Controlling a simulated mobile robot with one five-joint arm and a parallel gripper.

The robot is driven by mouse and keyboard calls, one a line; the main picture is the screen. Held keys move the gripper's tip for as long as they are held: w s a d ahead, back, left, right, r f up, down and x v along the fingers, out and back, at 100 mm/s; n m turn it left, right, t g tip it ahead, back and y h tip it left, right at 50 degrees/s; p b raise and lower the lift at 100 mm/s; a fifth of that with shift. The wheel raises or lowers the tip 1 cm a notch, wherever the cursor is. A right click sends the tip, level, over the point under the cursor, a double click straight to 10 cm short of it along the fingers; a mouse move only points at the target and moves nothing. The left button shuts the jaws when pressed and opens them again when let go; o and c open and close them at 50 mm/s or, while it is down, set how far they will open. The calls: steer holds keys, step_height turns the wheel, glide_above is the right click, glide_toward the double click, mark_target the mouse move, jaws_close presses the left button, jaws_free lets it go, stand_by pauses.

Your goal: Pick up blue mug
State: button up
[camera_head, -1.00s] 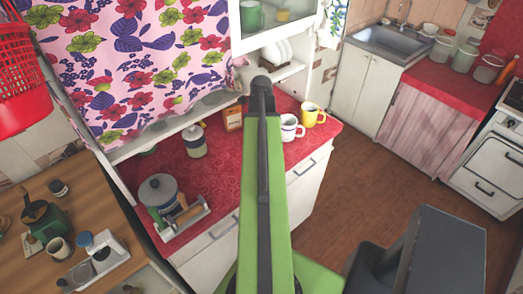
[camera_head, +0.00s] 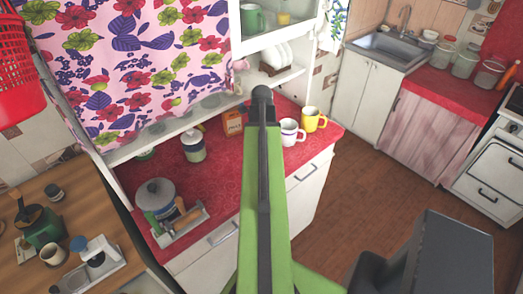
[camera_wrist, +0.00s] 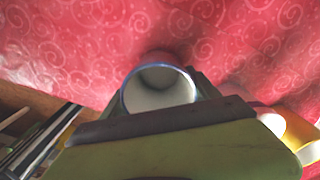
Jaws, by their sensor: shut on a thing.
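The blue mug (camera_wrist: 158,87) shows in the wrist view as a round opening with a blue rim and a pale inside. My gripper (camera_wrist: 160,102) is shut on it, with a dark finger at either side. The red patterned counter shows around the mug; I cannot tell whether its base touches that surface. In the head view my green arm covers the blue mug and the fingers.
A white mug (camera_head: 290,132) and a yellow mug (camera_head: 313,119) stand close on the right. An orange box (camera_head: 232,124) and a lidded jar (camera_head: 193,143) are left of my arm. A pot (camera_head: 156,196) stands farther left. A shelf overhangs the counter's back.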

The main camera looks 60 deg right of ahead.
steer(key=shift+r, duration=0.1)
steer(key=r+p, duration=0.3)
steer(key=s+r+p, duration=0.1)
steer(key=r+p, duration=0.1)
steer(key=shift+r, duration=0.1)
steer(key=s+r+p, duration=0.5)
steer(key=s+p, duration=0.1)
steer(key=s, duration=0.4)
steer(key=shift+s+a+r, duration=0.15)
steer(key=shift+s+r, duration=0.15)
steer(key=shift+s, duration=0.05)
